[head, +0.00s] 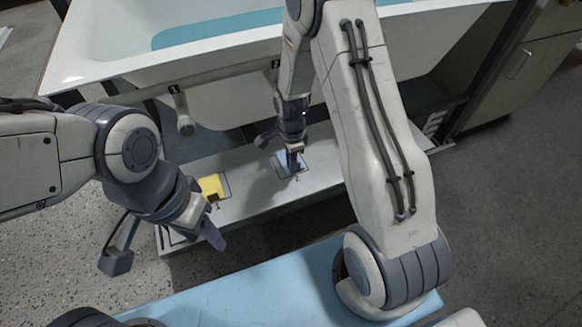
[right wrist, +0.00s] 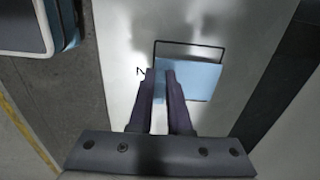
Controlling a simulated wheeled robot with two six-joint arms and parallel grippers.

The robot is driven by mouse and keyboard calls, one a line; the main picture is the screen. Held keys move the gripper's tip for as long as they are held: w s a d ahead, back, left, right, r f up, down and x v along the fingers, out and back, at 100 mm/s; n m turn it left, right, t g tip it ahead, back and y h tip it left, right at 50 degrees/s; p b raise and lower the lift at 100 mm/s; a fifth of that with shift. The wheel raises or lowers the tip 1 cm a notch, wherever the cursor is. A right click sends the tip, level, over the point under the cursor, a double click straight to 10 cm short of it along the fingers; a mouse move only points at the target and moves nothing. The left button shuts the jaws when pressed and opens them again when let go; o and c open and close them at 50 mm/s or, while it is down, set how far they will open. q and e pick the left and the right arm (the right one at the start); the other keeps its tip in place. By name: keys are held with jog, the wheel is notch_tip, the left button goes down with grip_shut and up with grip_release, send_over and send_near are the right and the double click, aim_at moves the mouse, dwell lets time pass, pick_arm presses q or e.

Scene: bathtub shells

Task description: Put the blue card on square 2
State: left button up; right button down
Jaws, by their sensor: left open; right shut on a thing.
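The blue card (head: 284,158) is at the right part of the long pale board, over the square outline marked 2. My right gripper (head: 291,168) is shut on the blue card; in the right wrist view the fingers (right wrist: 160,74) pinch one side of the card (right wrist: 202,82). There the card covers much of square 2 (right wrist: 190,42), but a strip of the outline shows beyond its far edge. I cannot tell whether the card touches the board. My left gripper (head: 165,250) is open and empty, in front of the board's left part.
A yellow card (head: 211,186) lies on the board (head: 245,208) at the left, on another marked square. A white bathtub (head: 110,55) stands behind. A light-blue surface (head: 230,292) is in front. A cabinet (head: 520,65) stands at the right.

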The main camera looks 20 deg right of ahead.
jog(key=shift+f, duration=0.45)
jog(key=shift+f, duration=0.15)
jog(key=c, duration=0.9)
grip_release()
jog(key=shift+o, duration=0.2)
